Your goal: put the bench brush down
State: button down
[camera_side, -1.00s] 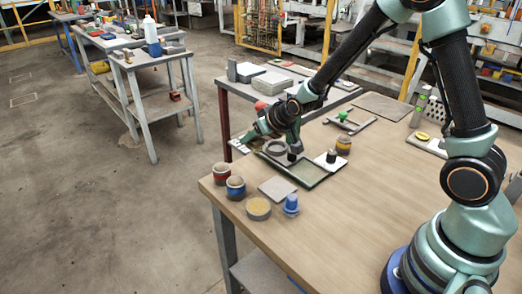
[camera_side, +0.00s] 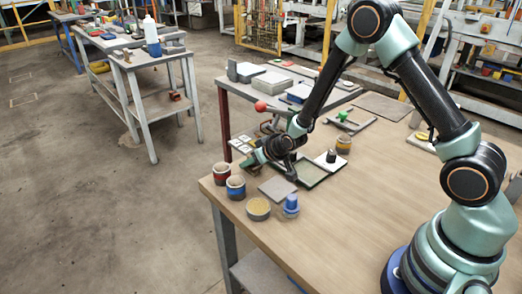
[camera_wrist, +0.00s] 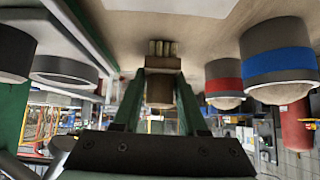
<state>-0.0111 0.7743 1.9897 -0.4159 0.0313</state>
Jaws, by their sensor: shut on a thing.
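My gripper (camera_wrist: 160,78) is shut on the bench brush (camera_wrist: 159,92), which stands between the two green fingers in the wrist view. Its pale wooden part, a dark band and a short row of tan bristles show. The bristle end is at or close to the tabletop; I cannot tell whether it touches. In the side view my gripper (camera_side: 256,160) is low over the far left part of the wooden table (camera_side: 375,200), just behind the red-banded cup. The brush cannot be made out clearly there.
The red-banded cup (camera_side: 222,173) and blue-banded cup (camera_side: 236,187) stand close to my gripper. A grey square plate (camera_side: 277,189), a yellow-topped round tin (camera_side: 258,208), a blue-capped item (camera_side: 291,205) and a dark-framed tray (camera_side: 312,175) are nearby. The table's front middle is clear.

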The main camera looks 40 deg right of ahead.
jog(key=shift+c, duration=2.2)
grip_release()
jog(key=shift+f, duration=0.1)
jog(key=shift+s+r, duration=0.3)
jog(key=shift+r, duration=0.2)
jog(key=s+r+g, duration=0.3)
jog(key=s+r, duration=2)
jog(key=shift+s+d+r, duration=0.15)
jog(key=shift+d, duration=0.15)
